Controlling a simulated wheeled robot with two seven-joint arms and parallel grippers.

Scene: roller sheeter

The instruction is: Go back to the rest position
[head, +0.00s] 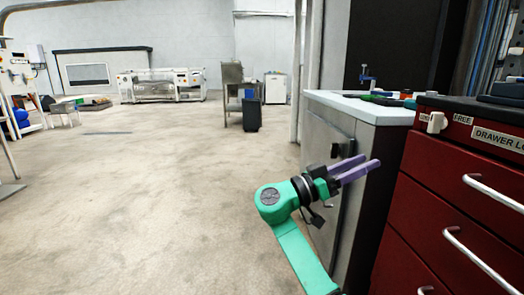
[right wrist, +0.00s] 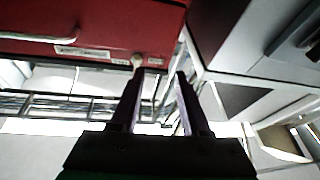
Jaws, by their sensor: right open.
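My right gripper (head: 357,170) is at the end of a green arm in the head view. Its two purple fingers are apart and empty, pointing right toward the gap between the grey cabinet and the red drawer cabinet. In the right wrist view the fingers (right wrist: 158,100) are also spread with nothing between them. My left gripper is not in the head view.
A red drawer cabinet (head: 420,158) with metal handles stands close at right, with a white knob (head: 436,122) near its top. A grey cabinet (head: 322,130) with a pale top stands beside it. A roller machine (head: 160,86) is far back. Open floor (head: 140,200) lies left.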

